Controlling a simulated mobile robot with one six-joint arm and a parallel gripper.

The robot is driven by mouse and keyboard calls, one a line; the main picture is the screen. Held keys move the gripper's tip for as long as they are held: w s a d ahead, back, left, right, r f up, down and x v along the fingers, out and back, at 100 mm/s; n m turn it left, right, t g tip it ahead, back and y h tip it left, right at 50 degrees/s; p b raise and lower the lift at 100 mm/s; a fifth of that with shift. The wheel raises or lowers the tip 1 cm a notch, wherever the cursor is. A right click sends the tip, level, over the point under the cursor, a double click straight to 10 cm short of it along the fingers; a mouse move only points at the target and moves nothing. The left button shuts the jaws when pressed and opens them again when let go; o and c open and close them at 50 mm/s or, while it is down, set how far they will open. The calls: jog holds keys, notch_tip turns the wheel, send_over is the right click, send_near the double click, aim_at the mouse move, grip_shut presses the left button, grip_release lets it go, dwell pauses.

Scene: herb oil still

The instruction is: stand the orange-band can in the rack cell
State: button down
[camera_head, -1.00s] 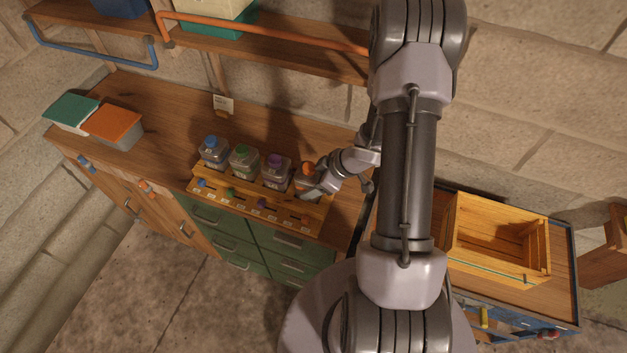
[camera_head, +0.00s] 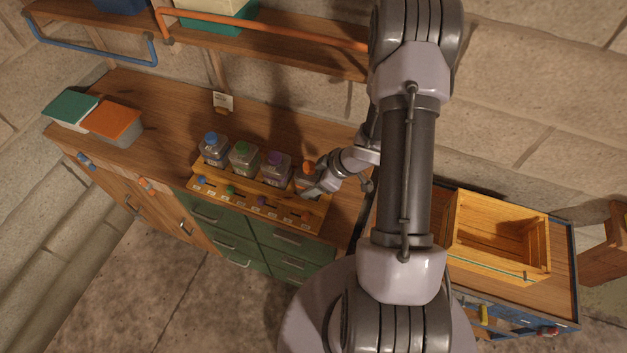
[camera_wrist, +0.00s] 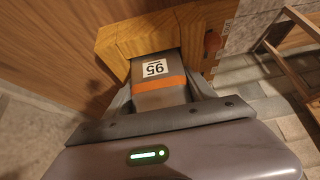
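The orange-band can (camera_wrist: 158,84) shows in the wrist view, grey with an orange stripe and a label reading 95. It lies between the fingers of my gripper (camera_wrist: 160,95), which look closed on its sides. Its far end is at the wooden rack (camera_wrist: 130,38); whether it rests on the cell floor is hidden. In the head view the can's orange top (camera_head: 308,168) shows at the right end of the rack (camera_head: 255,202), with my gripper (camera_head: 308,184) beside it. Blue (camera_head: 214,150), green (camera_head: 243,158) and purple-topped (camera_head: 276,168) containers stand in the other cells.
A green-lidded box (camera_head: 70,108) and an orange-lidded box (camera_head: 112,120) stand at the bench's left end. A small card (camera_head: 222,102) stands behind the rack. A shelf with an orange rail (camera_head: 260,31) runs above. An open wooden crate (camera_head: 498,238) sits at right.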

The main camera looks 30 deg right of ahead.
jog(key=shift+c, duration=1.2)
grip_release()
